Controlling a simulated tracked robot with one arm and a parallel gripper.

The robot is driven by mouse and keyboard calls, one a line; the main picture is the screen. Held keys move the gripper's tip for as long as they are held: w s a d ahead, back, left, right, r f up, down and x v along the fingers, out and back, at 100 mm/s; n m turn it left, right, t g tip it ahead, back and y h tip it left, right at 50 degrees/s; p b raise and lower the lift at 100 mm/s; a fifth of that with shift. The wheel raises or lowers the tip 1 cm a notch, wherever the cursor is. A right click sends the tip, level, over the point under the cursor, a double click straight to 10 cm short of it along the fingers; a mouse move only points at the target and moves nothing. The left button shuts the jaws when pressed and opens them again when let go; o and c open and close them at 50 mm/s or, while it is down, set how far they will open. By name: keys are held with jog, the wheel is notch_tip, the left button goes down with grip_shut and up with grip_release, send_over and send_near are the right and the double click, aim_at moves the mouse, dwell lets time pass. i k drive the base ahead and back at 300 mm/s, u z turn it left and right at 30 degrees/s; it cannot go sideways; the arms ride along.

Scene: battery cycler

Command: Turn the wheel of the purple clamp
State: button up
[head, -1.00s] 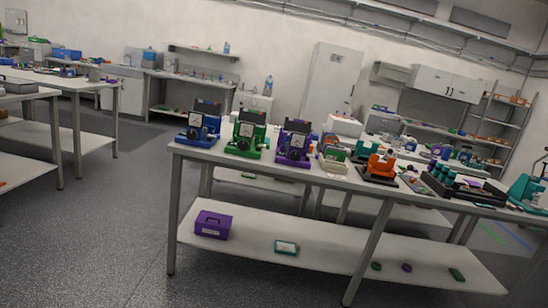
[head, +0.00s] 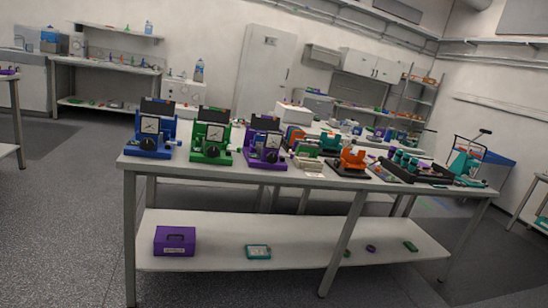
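The purple clamp (head: 263,147) stands on the tabletop of the middle workbench (head: 215,173), third from the left in a row of three like devices. It has a pale dial face and a dark round knob or wheel low on its front, small at this distance. The green clamp (head: 210,143) stands to its left, and the blue clamp (head: 152,138) stands left of that. My gripper does not show in this view.
An orange device (head: 352,162) and a dark rack (head: 400,168) stand farther right on the bench. A purple box (head: 174,241) sits on the lower shelf. Grey floor (head: 70,220) lies open in front and to the left.

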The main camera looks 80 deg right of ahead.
aim_at(272, 158)
jog(key=z, duration=0.45)
jog(key=i, duration=1.1)
jog(key=z, duration=1.1)
jog(key=i, duration=0.45)
jog(key=z, duration=0.3)
jog(key=k, duration=0.9)
jog(key=z, duration=0.2)
jog(key=i, duration=0.9)
jog(key=u, duration=0.1)
